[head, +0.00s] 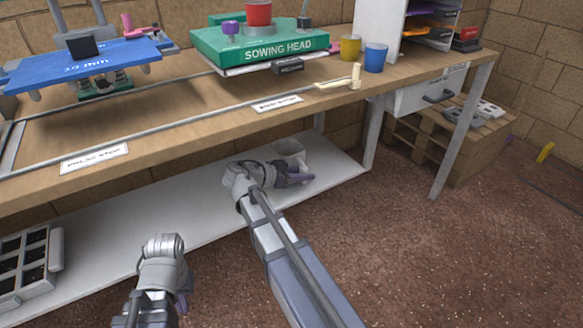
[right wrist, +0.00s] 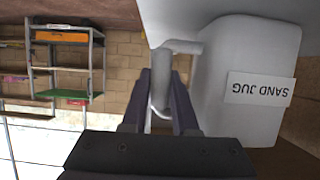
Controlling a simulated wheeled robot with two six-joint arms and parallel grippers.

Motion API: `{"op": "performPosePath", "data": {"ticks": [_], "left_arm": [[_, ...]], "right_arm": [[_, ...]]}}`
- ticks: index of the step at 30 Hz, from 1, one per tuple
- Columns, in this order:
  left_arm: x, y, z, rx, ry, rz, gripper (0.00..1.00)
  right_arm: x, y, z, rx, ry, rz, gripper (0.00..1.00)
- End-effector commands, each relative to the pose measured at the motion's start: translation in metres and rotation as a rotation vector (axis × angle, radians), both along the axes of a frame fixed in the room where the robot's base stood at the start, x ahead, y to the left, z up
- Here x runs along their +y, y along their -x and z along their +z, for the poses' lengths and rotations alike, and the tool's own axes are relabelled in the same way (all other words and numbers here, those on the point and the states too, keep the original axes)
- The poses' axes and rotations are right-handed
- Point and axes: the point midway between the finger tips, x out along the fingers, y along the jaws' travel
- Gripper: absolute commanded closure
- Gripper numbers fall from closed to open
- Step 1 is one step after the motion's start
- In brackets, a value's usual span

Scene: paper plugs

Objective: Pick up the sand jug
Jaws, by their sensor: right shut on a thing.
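The sand jug (head: 291,147) is a pale grey container at the lower shelf under the bench, partly hidden behind my right gripper (head: 298,177). In the right wrist view, the jug (right wrist: 232,75) fills the right side, its "SAND JUG" label upside down. Its handle (right wrist: 161,75) lies between the two dark fingers of my right gripper (right wrist: 160,100), which is shut on it. I cannot tell whether the jug rests on the shelf or is just above it. My left gripper (head: 183,300) is low at the front, mostly hidden behind its own wrist, away from the jug.
The lower shelf (head: 205,200) is white and mostly bare, with a grey compartment tray (head: 28,262) at its left end. The wooden bench top (head: 200,105) overhangs it, and a metal leg (head: 371,135) stands right of the jug. The brown floor (head: 420,260) at right is open.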

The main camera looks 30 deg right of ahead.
Motion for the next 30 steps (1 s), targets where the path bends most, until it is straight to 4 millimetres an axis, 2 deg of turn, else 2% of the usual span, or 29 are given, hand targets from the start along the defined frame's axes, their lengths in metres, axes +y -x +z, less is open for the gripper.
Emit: {"op": "performPosePath", "data": {"ticks": [1,5,22,30], "left_arm": [[0.0,0.0,0.0,0.0,0.0,0.0,1.0],[0.0,0.0,0.0,0.0,0.0,0.0,1.0],[0.0,0.0,0.001,0.0,0.0,0.0,1.0],[0.0,0.0,0.011,0.0,0.0,-0.002,1.0]], "right_arm": [[0.0,0.0,0.0,0.0,0.0,0.0,0.86],[0.0,0.0,0.0,0.0,0.0,0.0,1.0],[0.0,0.0,0.001,0.0,0.0,0.0,1.0],[-0.005,-0.001,0.011,0.0,0.0,0.001,1.0]]}}
